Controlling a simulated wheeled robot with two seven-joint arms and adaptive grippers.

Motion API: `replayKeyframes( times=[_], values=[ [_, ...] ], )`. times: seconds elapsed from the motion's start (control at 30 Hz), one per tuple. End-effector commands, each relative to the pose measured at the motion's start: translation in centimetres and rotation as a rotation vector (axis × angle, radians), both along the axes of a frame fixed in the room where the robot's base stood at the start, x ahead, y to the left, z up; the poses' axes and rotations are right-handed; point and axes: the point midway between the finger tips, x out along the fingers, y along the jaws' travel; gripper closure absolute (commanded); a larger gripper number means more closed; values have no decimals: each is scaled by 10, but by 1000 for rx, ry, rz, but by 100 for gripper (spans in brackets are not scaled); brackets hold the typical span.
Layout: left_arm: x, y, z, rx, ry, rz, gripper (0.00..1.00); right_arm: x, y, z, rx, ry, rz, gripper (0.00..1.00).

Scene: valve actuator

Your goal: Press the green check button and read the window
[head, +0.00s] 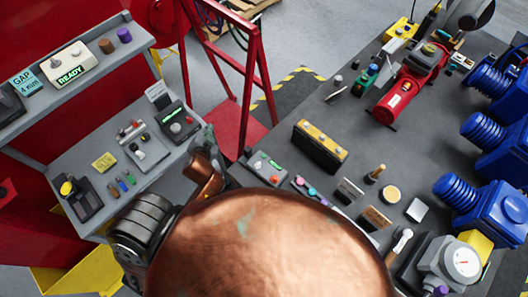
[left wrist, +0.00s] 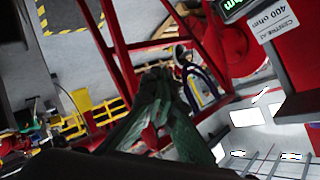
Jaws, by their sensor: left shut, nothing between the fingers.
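A grey control box (head: 266,168) with small coloured buttons, red and green among them, sits at the near left edge of the right-hand bench. Its markings are too small to read. A white box with a lit green READY window (head: 71,75) stands on the upper left shelf. A dark meter (head: 177,125) with a lit green display is on the lower shelf. My left gripper (head: 208,138) is shut and empty, between the meter and the control box, apart from the control box. Its dark green fingers (left wrist: 165,105) also show in the left wrist view. My right gripper is out of view.
A red frame (head: 215,65) stands behind the gap between the benches. The right bench holds a yellow-topped block (head: 320,146), a red actuator (head: 410,82), blue ribbed units (head: 492,210) and a dial gauge (head: 460,262). The lower middle of the head view is blocked.

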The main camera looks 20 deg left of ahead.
Motion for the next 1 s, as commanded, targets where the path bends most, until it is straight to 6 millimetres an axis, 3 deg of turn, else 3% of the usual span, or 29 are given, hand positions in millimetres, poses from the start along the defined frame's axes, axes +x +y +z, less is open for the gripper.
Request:
replayKeyframes(
  times=[0.03,0.1,0.17,0.27,0.37,0.4,0.47,0.57,0.6,0.7,0.77,0.9,1.0],
  values=[
    [10,0,36,52,-58,-24,100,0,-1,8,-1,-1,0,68],
    [25,-3,79,139,-146,-72,100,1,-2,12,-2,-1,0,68],
    [38,-12,115,227,-223,-129,100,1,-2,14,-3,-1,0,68],
    [60,-40,169,394,-354,-263,100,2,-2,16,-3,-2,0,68],
    [77,-89,211,586,-465,-450,100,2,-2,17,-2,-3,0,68],
    [82,-113,221,666,-501,-541,100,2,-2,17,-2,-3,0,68],
    [85,-152,227,791,-539,-689,100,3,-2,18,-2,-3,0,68],
    [84,-216,210,999,-549,-969,100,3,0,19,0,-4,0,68],
    [80,-237,194,1080,-530,-1087,100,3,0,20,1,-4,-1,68],
    [70,-267,137,1255,-426,-1369,100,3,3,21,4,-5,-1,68],
    [63,-269,101,1336,-337,-1513,100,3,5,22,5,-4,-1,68],
    [51,-249,34,1454,-118,-1743,100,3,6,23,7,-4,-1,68],
    [46,-231,7,1494,1,-1832,100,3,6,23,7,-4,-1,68]
  ],
)
